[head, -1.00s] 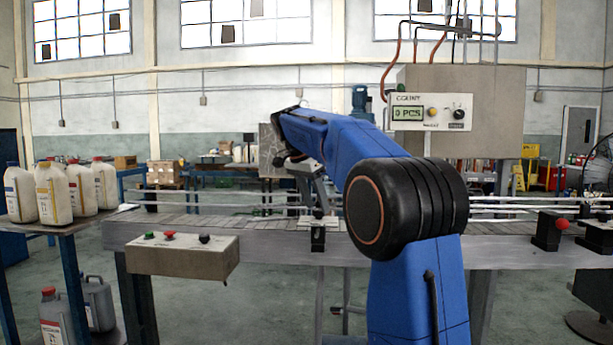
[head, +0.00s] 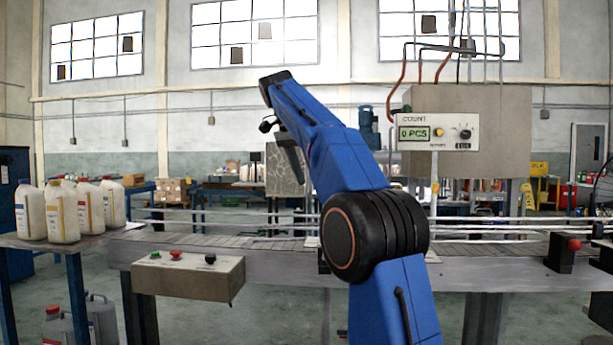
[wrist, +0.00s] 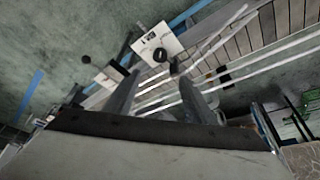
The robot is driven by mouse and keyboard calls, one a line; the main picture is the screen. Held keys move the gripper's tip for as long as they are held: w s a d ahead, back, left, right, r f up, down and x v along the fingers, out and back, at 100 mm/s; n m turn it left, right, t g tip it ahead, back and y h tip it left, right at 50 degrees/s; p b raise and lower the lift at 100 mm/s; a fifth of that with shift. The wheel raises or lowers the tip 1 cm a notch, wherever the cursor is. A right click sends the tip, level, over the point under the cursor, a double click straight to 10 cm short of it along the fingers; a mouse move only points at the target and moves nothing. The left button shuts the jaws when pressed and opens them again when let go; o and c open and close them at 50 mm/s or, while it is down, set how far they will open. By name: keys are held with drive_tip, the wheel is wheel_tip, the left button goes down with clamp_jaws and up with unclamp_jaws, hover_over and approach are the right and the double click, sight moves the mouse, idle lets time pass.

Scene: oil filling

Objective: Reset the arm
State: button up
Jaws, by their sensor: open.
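My arm is blue with a black elbow joint; in the head view its forearm slopes up and to the left above the conveyor (head: 480,262). My gripper (wrist: 159,76) shows best in the wrist view, with its two grey fingers apart and nothing between them. In the head view its end is small, dark and partly hidden by the forearm. In the wrist view the slatted conveyor (wrist: 235,45) runs past the fingers at upper right. A pale box with a black knob (wrist: 158,42) lies beyond the fingertips; I cannot tell its distance.
Several white jugs (head: 62,212) stand on a side table at left. A button box (head: 188,277) is at the conveyor's front. A counter panel (head: 438,132) reading 0 PCS hangs at right, near my arm. Grey containers (head: 103,318) stand below the side table.

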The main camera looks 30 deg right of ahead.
drive_tip(key=shift+a+r, duration=0.1)
drive_tip(key=shift+s, duration=0.15)
idle(0.4)
drive_tip(key=s+a+f+n+t+y, duration=0.1)
drive_tip(key=s+a+f+n, duration=0.2)
drive_tip(key=s+f, duration=1)
drive_tip(key=s+a+f+n+t+y, duration=0.1)
drive_tip(key=s+a+f+n, duration=0.3)
drive_tip(key=s+f, duration=0.9)
drive_tip(key=s+a+f+n+t+y, duration=0.2)
drive_tip(key=s+a+f+n, duration=0.2)
drive_tip(key=s+f+n, duration=0.5)
drive_tip(key=s+f, duration=0.3)
drive_tip(key=f, duration=0.5)
drive_tip(key=shift+s+a+f, duration=0.15)
drive_tip(key=shift+s+a, duration=0.05)
drive_tip(key=shift+s, duration=0.2)
drive_tip(key=shift+c, duration=0.6)
